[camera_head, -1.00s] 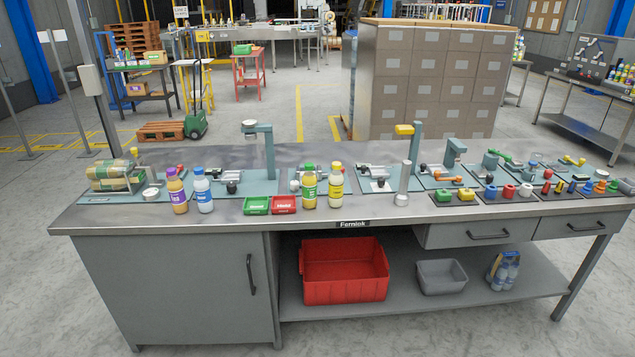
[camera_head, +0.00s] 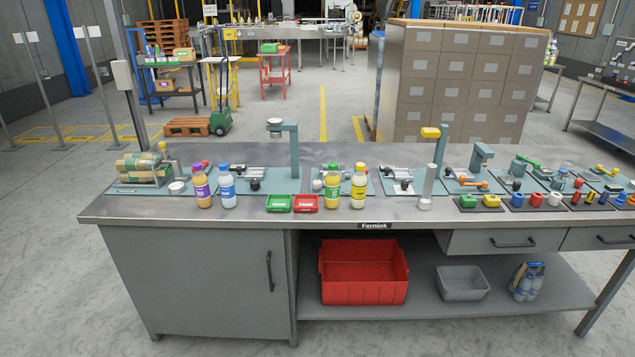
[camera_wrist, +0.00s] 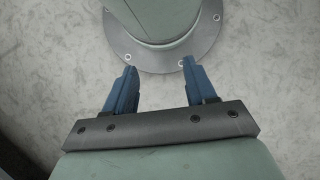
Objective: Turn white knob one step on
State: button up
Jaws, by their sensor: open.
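A white round knob (camera_head: 177,187) sits at the front right of the leftmost teal plate in the head view, beside the purple-capped bottle. A white cylinder-like piece (camera_head: 555,199) stands beside a red one toward the right. I cannot tell from here which of these is the task's knob, nor read any step marks. My gripper (camera_wrist: 155,78) shows in the wrist view with its two blue fingers apart and nothing between them. It points at the floor and a round bolted base, away from the bench. It is not visible in the head view.
The steel bench (camera_head: 130,209) carries several fixtures and bottles. The purple-capped bottle (camera_head: 201,188) and blue-white bottle (camera_head: 227,188) stand near the leftmost plate. A green tray (camera_head: 279,203) and red tray (camera_head: 305,203) lie at the front edge. A red bin (camera_head: 364,284) sits below.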

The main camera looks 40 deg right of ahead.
jog(key=shift+o, duration=0.4)
jog(key=w+d+r+t, duration=0.1)
jog(key=w+d, duration=0.1)
jog(key=w, duration=0.7)
jog(key=shift+w+r, duration=0.15)
jog(key=shift+r, duration=0.05)
jog(key=w+d+r+t, duration=0.1)
jog(key=w+d+r, duration=0.45)
jog(key=w, duration=0.35)
jog(key=w+d+r+n+t, duration=0.1)
jog(key=w+d+r, duration=0.4)
jog(key=w+r, duration=0.3)
jog(key=w+d+r+t, duration=0.1)
jog(key=w+d+r, duration=0.4)
jog(key=w, duration=0.5)
notch_tip(320, 180, up, 41)
jog(key=n+t, duration=0.3)
jog(key=n, duration=0.3)
send_over(318, 181)
notch_tip(318, 181, down, 13)
jog(key=shift+a+f, duration=0.15)
jog(key=shift+f, duration=0.05)
